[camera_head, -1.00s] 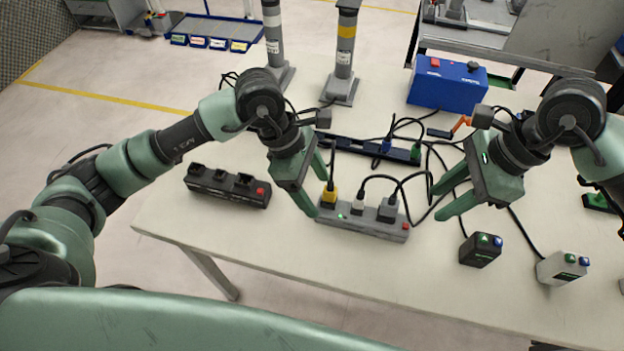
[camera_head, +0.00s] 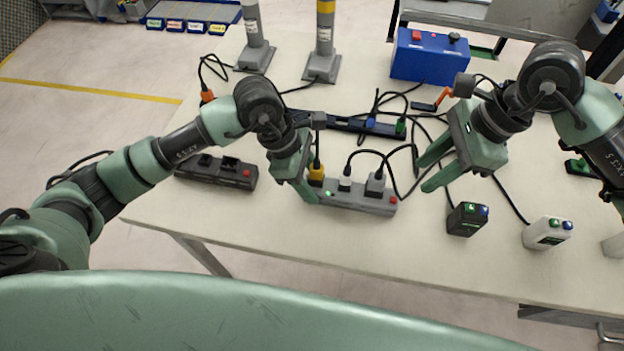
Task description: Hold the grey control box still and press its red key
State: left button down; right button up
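The grey box (camera_head: 350,202) is a long strip on the table in the middle of the head view. A yellow, a white and a grey plug stand in its top, with a green light near its left end. Its red key (camera_head: 393,200) is at the right end. My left gripper (camera_head: 310,185) is down at the box's left end. One finger shows in front of that end; the other is largely hidden, so its closure is unclear. My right gripper (camera_head: 422,177) is open and empty, above and to the right of the red key, not touching it.
A dark strip (camera_head: 213,173) with its own red key lies to the left. A black button box (camera_head: 467,219) and a white one (camera_head: 548,232) stand to the right. A blue box (camera_head: 440,57) and loose cables lie behind. The table front is clear.

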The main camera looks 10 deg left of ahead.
grip_shut()
dwell(1.5)
